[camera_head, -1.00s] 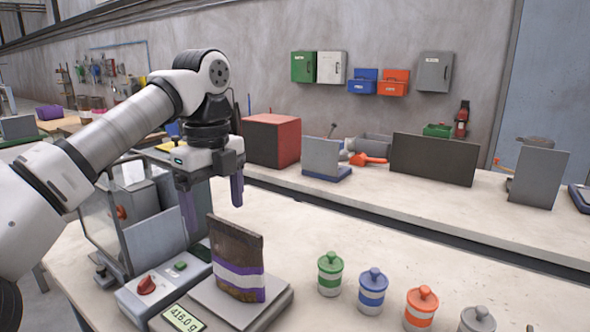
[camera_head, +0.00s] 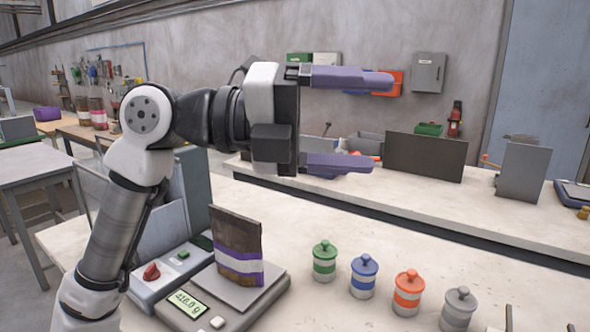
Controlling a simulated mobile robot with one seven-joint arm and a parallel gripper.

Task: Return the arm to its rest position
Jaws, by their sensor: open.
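My gripper (camera_head: 352,122) is raised above the near bench and points to the right, its two purple fingers wide apart with nothing between them. My arm bends upward on the left of the view. Below the gripper and apart from it, a brown bag with a purple and white band (camera_head: 238,248) stands upright on the scale (camera_head: 262,292). The scale's display (camera_head: 188,303) appears to read 416.0 g. My arm hides part of the machine with the red knob (camera_head: 151,272).
Several lidded jars stand right of the scale: green (camera_head: 324,262), blue (camera_head: 363,278), orange (camera_head: 407,293) and grey (camera_head: 458,309). A back bench (camera_head: 400,200) carries dark panels (camera_head: 425,157). Wall boxes (camera_head: 428,73) hang behind. Air above the near bench's right side is clear.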

